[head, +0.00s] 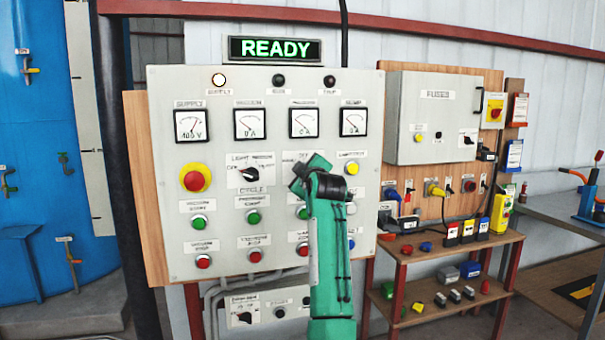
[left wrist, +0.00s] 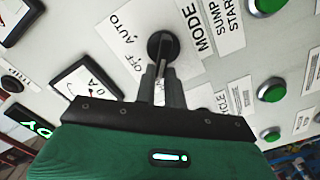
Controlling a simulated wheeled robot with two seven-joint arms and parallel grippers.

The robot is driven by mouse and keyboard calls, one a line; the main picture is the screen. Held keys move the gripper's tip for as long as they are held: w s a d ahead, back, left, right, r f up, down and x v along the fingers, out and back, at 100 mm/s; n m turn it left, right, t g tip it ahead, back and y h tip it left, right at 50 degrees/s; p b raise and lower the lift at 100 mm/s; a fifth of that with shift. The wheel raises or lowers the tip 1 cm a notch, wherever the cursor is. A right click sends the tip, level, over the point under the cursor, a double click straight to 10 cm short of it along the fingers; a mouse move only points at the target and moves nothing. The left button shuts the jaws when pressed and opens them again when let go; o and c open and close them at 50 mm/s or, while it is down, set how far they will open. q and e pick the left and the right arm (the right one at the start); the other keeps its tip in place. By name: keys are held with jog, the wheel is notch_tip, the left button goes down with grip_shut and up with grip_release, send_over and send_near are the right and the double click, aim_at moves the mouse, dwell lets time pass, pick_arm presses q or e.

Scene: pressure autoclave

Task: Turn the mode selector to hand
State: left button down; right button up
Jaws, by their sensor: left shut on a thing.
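The mode selector is a round black knob (left wrist: 163,46) with a raised bar handle on the grey control panel (head: 170,130). Its white plate reads OFF, AUTO and MODE in the left wrist view; I cannot see a HAND mark. My left gripper (left wrist: 162,84) is shut on the bar, one finger on each side. Which mark the bar points to is not clear. In the head view my left gripper (head: 299,181) reaches the panel from below and hides the knob; part of its label shows above.
Another black selector (head: 247,174) sits to the left, with a red emergency button (head: 194,180) beyond it. Green and red push buttons are below. A lit READY sign (head: 274,49) is above. A fuse box (head: 433,115) and a shelf (head: 450,250) stand to the right.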

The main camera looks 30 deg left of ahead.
dwell(0.3)
pick_arm(q)
jog(key=c, duration=1.5)
grip_release()
